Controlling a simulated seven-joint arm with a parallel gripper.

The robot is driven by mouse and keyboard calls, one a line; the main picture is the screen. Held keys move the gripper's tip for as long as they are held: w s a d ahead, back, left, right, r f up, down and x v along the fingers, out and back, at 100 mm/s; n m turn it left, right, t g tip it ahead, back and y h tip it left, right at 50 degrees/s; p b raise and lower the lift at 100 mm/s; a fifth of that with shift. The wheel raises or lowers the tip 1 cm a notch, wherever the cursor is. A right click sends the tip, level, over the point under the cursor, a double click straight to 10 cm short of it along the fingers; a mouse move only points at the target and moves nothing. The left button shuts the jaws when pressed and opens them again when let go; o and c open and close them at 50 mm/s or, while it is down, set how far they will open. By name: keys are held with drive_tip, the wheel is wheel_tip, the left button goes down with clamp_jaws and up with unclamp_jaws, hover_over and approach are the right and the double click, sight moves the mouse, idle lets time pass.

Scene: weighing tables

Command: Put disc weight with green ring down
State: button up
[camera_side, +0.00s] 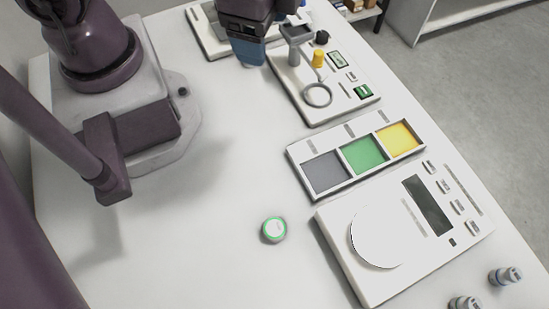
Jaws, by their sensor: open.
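The disc weight with green ring (274,229) lies on the bare white table, left of the white scale (362,262). It is a small pale disc with a green rim, and nothing touches it. My gripper (248,56) is at the top of the view, far from the disc, beside the board with the ring stand. Its blue fingers are open. Whether anything is between the fingers is hard to see at this size.
A tray with grey, green and yellow compartments (318,191) lies behind the scale. A board (317,117) holds a ring stand, a yellow cylinder and a black knob. Two small weights (506,276) stand at the lower right. The table left of the disc is clear.

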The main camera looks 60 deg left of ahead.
drive_tip(key=s+d+f+m+g+h, duration=0.1)
drive_tip(key=s+d+f+m, duration=0.25)
drive_tip(key=d+f, duration=0.2)
drive_tip(key=s+d+f+m+g, duration=0.1)
drive_tip(key=s+d+f+m, duration=0.3)
drive_tip(key=d, duration=0.3)
drive_tip(key=m+h, duration=0.2)
drive_tip(key=m, duration=0.2)
approach(274, 228)
drive_tip(key=shift+n+t, duration=0.3)
drive_tip(key=shift+n, duration=0.05)
drive_tip(key=f, duration=0.3)
drive_tip(key=d+f, duration=0.1)
drive_tip(key=f, duration=0.5)
drive_tip(key=shift+s+d, duration=0.25)
drive_tip(key=shift+s, duration=0.05)
drive_tip(key=c, duration=1.2)
drive_tip(key=shift+r, duration=0.1)
